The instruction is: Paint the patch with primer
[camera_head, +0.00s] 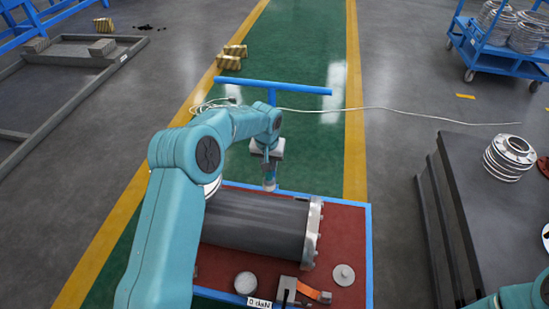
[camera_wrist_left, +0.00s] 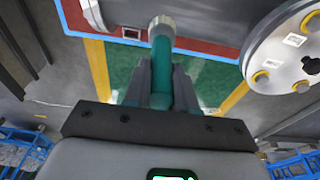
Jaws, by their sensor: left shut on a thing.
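The dark grey flanged shell (camera_head: 255,222) lies on its side on a red-topped, blue-edged bench (camera_head: 341,228). Its metal flange (camera_head: 312,232) faces right; a round flange face with bolts (camera_wrist_left: 290,62) fills the right of the left wrist view. My left gripper (camera_head: 269,170) is beyond the shell, near the bench's far edge. In the left wrist view the left gripper (camera_wrist_left: 162,85) is shut on a teal-handled tool (camera_wrist_left: 161,65) with a pale round tip (camera_wrist_left: 162,24); it looks like a brush. I cannot make out the patch. My right gripper is out of view.
At the bench's near edge are a round tin (camera_head: 245,283), a knobbed grey disc (camera_head: 343,274) and an orange-handled item (camera_head: 314,292) by a metal block. A dark table (camera_head: 490,215) with stacked rings (camera_head: 509,158) stands right. A blue T-shaped stand (camera_head: 273,88) rises behind the bench.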

